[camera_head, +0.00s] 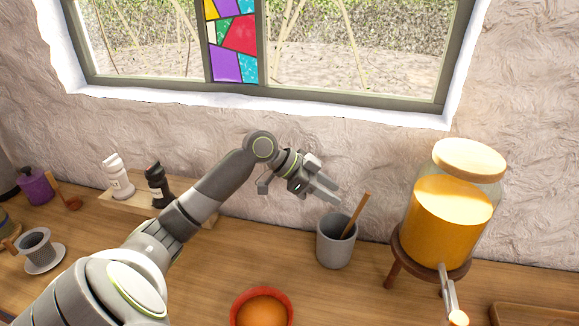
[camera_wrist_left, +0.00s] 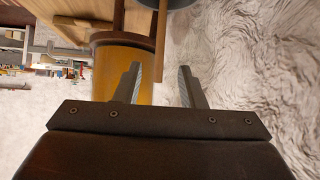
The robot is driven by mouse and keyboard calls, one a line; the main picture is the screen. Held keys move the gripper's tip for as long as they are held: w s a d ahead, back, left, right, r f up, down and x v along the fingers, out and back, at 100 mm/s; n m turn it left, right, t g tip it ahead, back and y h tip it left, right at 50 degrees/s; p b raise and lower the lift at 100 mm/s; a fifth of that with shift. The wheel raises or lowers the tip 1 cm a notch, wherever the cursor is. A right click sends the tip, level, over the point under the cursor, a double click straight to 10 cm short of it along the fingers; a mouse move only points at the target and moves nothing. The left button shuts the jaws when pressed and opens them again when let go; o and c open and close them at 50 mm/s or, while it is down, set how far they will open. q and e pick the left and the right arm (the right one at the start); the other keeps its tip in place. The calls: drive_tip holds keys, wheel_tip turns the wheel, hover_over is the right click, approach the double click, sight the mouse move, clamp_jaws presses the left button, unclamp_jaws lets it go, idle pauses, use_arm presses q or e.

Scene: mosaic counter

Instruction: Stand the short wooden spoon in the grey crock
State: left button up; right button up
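The grey crock (camera_head: 335,247) stands upright on the wooden counter, left of the drinks dispenser. A wooden spoon (camera_head: 355,215) stands in it, its handle leaning right above the rim; its lower end is hidden inside. My left gripper (camera_head: 328,190) is above the crock, close to the handle's upper end and left of it. In the left wrist view the fingers (camera_wrist_left: 160,78) are apart with nothing held between them. A dark grey rounded edge, likely the crock (camera_wrist_left: 178,4), shows at the top there. My right gripper is not in view.
The dispenser (camera_head: 447,215) of orange drink stands on a wooden stand right of the crock. A red bowl (camera_head: 236,305) holds an orange thing in front. A rack with two grinders (camera_head: 158,185), a purple pot (camera_head: 36,186) and a cup (camera_head: 37,245) are left. The wall is close behind.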

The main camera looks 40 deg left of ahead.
use_arm(q)
drive_tip(key=b+v, duration=0.2)
drive_tip(key=v, duration=1.1)
drive_tip(key=shift+s+a, duration=0.15)
drive_tip(key=shift+s, duration=0.05)
drive_tip(key=shift+r, duration=0.1)
idle(0.7)
